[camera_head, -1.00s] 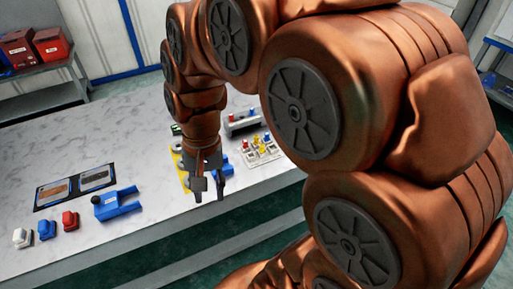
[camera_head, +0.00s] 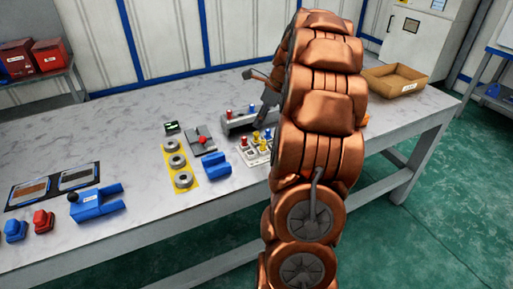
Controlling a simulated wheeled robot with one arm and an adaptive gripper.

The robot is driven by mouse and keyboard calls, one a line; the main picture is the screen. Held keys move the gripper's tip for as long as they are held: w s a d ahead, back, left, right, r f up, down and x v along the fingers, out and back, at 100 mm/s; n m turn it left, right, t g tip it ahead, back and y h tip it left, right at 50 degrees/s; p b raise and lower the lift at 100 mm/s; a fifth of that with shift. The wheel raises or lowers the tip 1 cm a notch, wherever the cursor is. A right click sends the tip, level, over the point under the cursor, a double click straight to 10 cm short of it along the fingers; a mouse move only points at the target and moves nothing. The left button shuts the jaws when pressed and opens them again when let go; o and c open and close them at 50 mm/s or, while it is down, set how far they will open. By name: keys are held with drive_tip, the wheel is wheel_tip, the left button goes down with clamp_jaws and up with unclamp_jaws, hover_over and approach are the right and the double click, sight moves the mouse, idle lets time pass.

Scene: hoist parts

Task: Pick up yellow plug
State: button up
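Small yellow plugs (camera_head: 256,136) stand among red and blue ones in a pale holder (camera_head: 247,158) on the table, just left of my arm. The holder's right side is partly hidden by my arm. My gripper (camera_head: 257,88) is above and behind this holder, near a grey block (camera_head: 238,121) that carries a red plug (camera_head: 228,112) and a blue plug (camera_head: 252,109). Its dark fingers look spread apart, with nothing seen between them. Part of the gripper is hidden behind my arm.
On the table (camera_head: 140,145) are a yellow plate with grey rings (camera_head: 178,161), a grey block with a red knob (camera_head: 202,140), a blue block (camera_head: 216,165) and a blue fixture (camera_head: 97,203). A cardboard tray (camera_head: 395,79) stands at the back right. The back left surface is clear.

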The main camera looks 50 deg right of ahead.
sight(258, 133)
drive_tip(key=shift+m, duration=0.8)
drive_tip(key=shift+w+d+f, duration=0.25)
drive_tip(key=shift+w+f, duration=0.2)
drive_tip(key=shift+f, duration=0.95)
drive_tip(key=shift+w+d+f, duration=0.2)
drive_tip(key=shift+w+f, duration=0.2)
drive_tip(key=shift+f, duration=0.95)
drive_tip(key=shift+w+d+f, duration=0.25)
drive_tip(key=shift+w+f, duration=0.2)
drive_tip(key=shift+f, duration=0.95)
drive_tip(key=shift+c, duration=0.4)
drive_tip(key=c, duration=0.5)
